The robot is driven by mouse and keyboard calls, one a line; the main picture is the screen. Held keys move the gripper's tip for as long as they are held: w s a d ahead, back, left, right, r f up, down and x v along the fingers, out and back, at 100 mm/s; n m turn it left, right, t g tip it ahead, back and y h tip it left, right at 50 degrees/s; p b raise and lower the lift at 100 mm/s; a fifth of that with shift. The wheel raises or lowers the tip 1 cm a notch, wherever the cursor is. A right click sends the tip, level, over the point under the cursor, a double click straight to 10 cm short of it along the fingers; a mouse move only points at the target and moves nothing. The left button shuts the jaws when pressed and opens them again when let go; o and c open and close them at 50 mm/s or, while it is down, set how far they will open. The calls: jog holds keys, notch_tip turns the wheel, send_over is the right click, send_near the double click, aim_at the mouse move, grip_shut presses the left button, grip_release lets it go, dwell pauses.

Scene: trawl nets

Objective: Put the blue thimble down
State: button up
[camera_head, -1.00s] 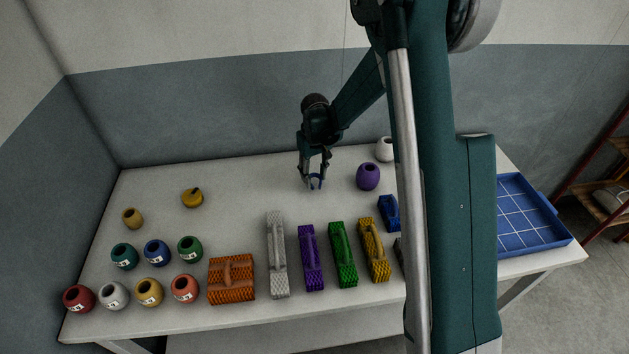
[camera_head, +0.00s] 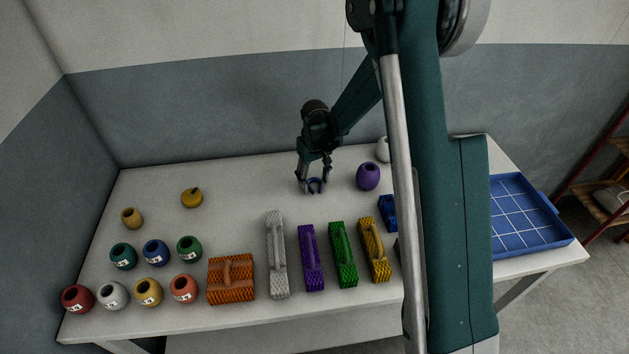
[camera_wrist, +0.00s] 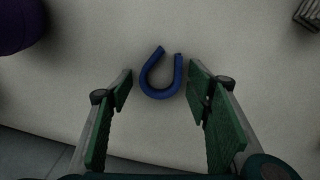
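The blue thimble (camera_head: 315,181) is a small U-shaped piece. It lies on the pale table (camera_head: 240,185) below my gripper (camera_head: 314,187). In the wrist view the thimble (camera_wrist: 158,95) sits between the two green-padded fingers of my gripper (camera_wrist: 161,82), with its open end pointing away from the palm. The fingers are spread wide, and a gap shows on each side of the thimble. Nothing is held.
A purple pot (camera_head: 368,176) stands just right of my gripper, with a white pot (camera_head: 383,150) behind it. Several coloured blocks, such as the grey one (camera_head: 277,255), line the front. Numbered pots stand at left; a blue gridded tray (camera_head: 497,246) is at right.

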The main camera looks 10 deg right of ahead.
aim_at(315, 183)
jog(key=shift+r, duration=0.2)
notch_tip(315, 183, up, 12)
jog(key=p, duration=0.1)
jog(key=shift+p, duration=0.4)
dwell(0.5)
dwell(0.4)
jog(key=s+d+r+m+t, duration=0.1)
jog(key=s+d+r+t, duration=0.15)
jog(key=s+r, duration=0.65)
jog(key=s+d+r+m+t, duration=0.1)
jog(key=s+d+r, duration=0.2)
jog(key=s+r, duration=0.7)
jog(key=s+d+r+m+t, duration=0.1)
jog(key=s+d+t, duration=0.2)
jog(key=s, duration=1.6)
jog(key=shift+s+d+m+t, duration=0.15)
jog(key=shift+s+m+t, duration=0.2)
jog(key=shift+m, duration=0.05)
